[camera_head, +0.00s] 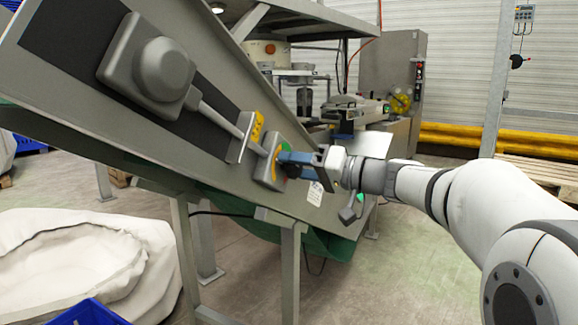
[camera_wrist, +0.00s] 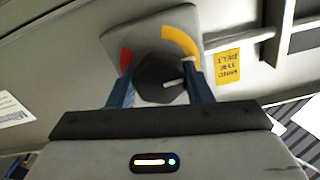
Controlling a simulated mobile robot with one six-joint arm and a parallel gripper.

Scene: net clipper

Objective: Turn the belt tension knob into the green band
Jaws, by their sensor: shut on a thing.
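The belt tension knob (camera_wrist: 158,80) is dark and faceted. It sits on a grey dial plate (camera_wrist: 150,28), which also shows on the conveyor's side in the head view (camera_head: 264,172). My gripper (camera_wrist: 161,84) is shut on the knob, one blue finger on each side; in the head view (camera_head: 287,164) it reaches the plate from the right. In the wrist view, a red band (camera_wrist: 126,60) is at left and a yellow band (camera_wrist: 182,44) at upper right. Green shows only in the head view (camera_head: 274,167), partly hidden.
A yellow warning label (camera_wrist: 227,66) is beside the plate. The sloping conveyor side (camera_head: 205,125) carries a grey motor housing (camera_head: 158,68) and shaft. A white sack (camera_head: 75,255) stands at lower left. The floor (camera_head: 400,270) below my arm is clear.

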